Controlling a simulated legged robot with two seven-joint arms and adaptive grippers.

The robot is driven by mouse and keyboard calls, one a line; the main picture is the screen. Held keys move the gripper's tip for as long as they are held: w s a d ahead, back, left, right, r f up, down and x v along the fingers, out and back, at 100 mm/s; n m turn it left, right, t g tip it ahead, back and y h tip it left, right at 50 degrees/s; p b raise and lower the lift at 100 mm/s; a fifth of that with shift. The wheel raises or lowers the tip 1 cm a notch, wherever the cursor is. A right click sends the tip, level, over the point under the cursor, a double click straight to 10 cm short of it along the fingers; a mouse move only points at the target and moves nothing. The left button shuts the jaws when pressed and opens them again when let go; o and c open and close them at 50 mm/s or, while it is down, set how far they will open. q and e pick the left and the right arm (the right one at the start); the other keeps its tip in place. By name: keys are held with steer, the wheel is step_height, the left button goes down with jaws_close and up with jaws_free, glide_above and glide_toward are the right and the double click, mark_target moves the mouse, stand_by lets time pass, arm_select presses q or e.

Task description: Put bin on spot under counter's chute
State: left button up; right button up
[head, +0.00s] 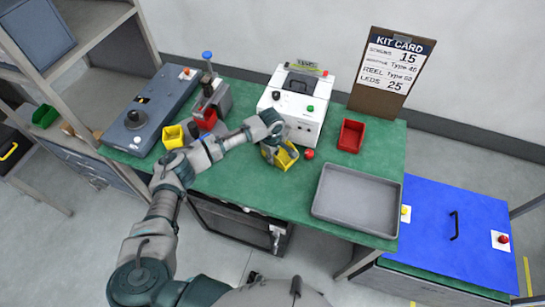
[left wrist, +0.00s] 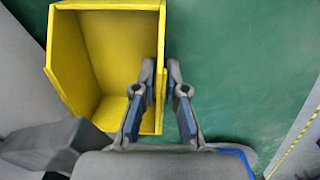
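A yellow bin (head: 284,158) is at the front of the white counter machine (head: 292,103) on the green bench. In the left wrist view the bin (left wrist: 105,55) shows its open inside. My left gripper (head: 272,142) is at the bin's rim. In the left wrist view its fingers (left wrist: 160,85) straddle the bin's right wall, one inside and one outside, close together and apparently pinching it. The bin looks tilted in the head view; its contact with the bench is hard to tell. The chute and the spot under it are hidden or not clear. My right gripper is not in view.
A red bin (head: 351,135) stands right of the machine, with a grey tray (head: 318,205) in front. A red button (head: 309,154) is close beside the held bin. Another yellow bin (head: 172,137) and a blue-grey device (head: 150,112) are left. A kit card (head: 392,70) stands behind.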

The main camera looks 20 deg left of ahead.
arm_select(q)
steer(key=shift+s+f, duration=0.3)
steer(key=shift+f, duration=0.2)
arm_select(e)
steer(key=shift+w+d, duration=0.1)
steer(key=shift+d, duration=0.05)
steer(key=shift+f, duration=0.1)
arm_select(q)
steer(key=shift+r, duration=0.1)
steer(key=shift+w+r+b, duration=0.1)
steer(key=shift+r+b, duration=0.15)
steer(key=shift+b, duration=0.3)
step_height(320, 180, up, 13)
steer(key=p, duration=0.1)
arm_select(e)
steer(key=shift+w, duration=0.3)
arm_select(q)
steer(key=shift+a, duration=0.1)
steer(key=shift+w, duration=0.1)
